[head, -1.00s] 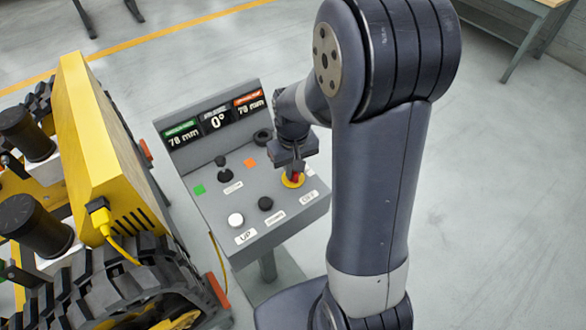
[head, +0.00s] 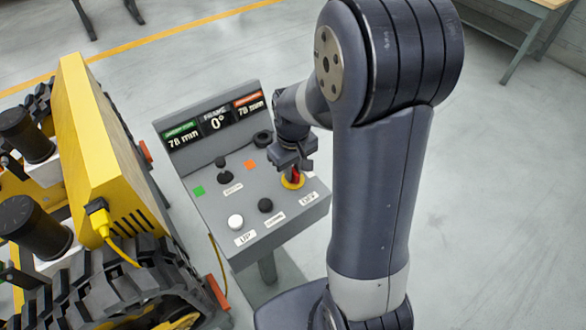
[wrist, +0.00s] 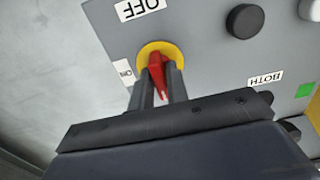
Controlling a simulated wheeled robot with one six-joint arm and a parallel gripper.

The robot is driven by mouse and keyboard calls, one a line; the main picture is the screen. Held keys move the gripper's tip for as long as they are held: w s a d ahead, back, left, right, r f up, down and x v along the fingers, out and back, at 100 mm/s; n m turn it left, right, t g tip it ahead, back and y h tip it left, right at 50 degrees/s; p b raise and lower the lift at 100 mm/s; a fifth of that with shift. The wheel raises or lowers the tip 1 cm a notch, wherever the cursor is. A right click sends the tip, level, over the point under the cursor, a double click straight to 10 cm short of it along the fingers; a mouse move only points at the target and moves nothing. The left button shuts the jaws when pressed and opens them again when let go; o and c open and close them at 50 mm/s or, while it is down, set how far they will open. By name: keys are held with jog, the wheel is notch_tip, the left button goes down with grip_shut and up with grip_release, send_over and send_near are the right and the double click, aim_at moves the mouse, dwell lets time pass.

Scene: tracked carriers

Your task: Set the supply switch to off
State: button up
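The supply switch (head: 294,177) is a red handle on a yellow round plate at the right side of the grey control panel (head: 222,205). In the wrist view the red handle (wrist: 156,70) stands between the two dark fingers of my gripper (wrist: 158,95), which lie close along both its sides. My gripper (head: 291,163) comes from above and partly hides the switch in the head view. The OFF label (wrist: 142,8) is beside the yellow plate, and a small ON label (wrist: 125,73) is on another side. The handle's exact pointing direction is hard to tell.
The panel also carries a white button (head: 235,221), a black button (head: 265,205), a black selector (head: 223,175) and a display (head: 216,121) reading 0° and 78 mm. A yellow tracked carrier (head: 95,150) stands close on the left. Open floor lies to the right.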

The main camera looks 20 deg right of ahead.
jog(key=o, duration=0.3)
jog(key=shift+o, duration=0.2)
notch_tip(320, 180, up, 11)
dwell(0.4)
jog(key=shift+f, duration=0.15)
notch_tip(320, 180, down, 11)
jog(key=shift+r, duration=0.1)
dwell(0.4)
dwell(0.3)
